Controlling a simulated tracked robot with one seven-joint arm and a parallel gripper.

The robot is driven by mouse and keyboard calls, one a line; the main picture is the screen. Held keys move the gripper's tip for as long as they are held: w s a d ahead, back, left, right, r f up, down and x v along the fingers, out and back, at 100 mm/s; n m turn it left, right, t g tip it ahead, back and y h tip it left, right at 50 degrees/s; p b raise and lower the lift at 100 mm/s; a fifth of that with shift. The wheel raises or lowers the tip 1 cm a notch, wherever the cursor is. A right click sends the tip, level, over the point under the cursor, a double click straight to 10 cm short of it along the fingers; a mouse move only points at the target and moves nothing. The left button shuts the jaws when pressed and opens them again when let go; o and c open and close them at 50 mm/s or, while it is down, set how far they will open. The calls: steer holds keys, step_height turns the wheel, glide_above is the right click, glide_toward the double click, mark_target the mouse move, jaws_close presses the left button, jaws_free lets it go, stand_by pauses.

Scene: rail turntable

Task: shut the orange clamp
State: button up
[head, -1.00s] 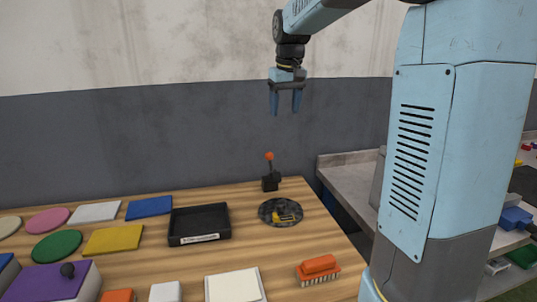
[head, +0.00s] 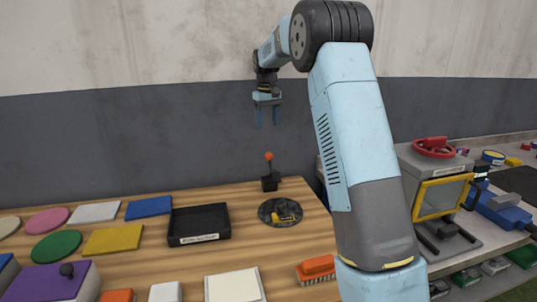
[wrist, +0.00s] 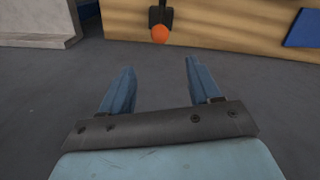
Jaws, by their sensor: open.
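What looks like the orange clamp is a small black block (head: 270,183) with an upright black lever topped by an orange ball (head: 268,156), at the back right of the wooden table. The orange ball also shows in the wrist view (wrist: 160,34), beyond and between my fingertips, with its black base behind it. My gripper (head: 267,121) is open and empty, pointing down. In the head view it hangs above the orange ball, clear of it. In the wrist view the two blue fingers (wrist: 160,72) are spread apart with only floor between them.
A grey wall (head: 120,140) stands behind. The right bench holds a yellow-framed machine (head: 440,195).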

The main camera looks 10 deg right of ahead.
mark_target(269, 153)
step_height(269, 153, down, 13)
steer(key=shift+d+f, duration=0.15)
steer(key=shift+f, duration=0.05)
stand_by(0.4)
steer(key=shift+c, duration=0.3)
jaws_close()
